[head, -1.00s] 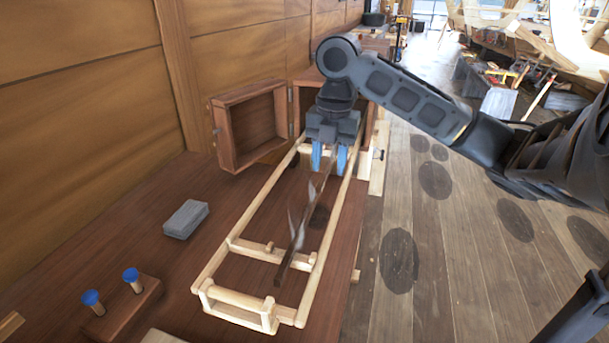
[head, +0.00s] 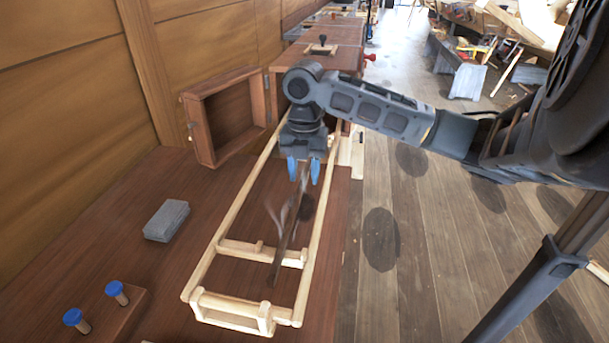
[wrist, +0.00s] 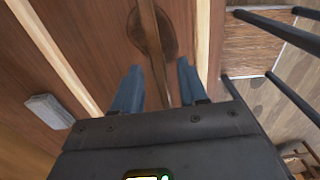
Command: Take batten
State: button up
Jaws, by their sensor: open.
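A thin dark brown batten (head: 284,242) slopes lengthwise within a pale wooden frame (head: 232,213) on the bench. Its near end is close to the frame's front crosspiece. My gripper (head: 303,171) is over the far part of the frame, blue fingers pointing down, open. In the wrist view the batten (wrist: 153,40) runs between my two fingers (wrist: 160,72), with a gap on either side. Whether the fingertips are level with it I cannot tell. Grey blurred shapes lie beside the batten in the head view.
A grey block (head: 167,221) lies left of the frame. An open wooden cabinet door (head: 227,118) is behind left. The bench's right edge drops to the plank floor (head: 425,270).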

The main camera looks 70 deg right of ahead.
grip_shut()
dwell(0.3)
jog(key=shift+r, duration=0.1)
dwell(0.4)
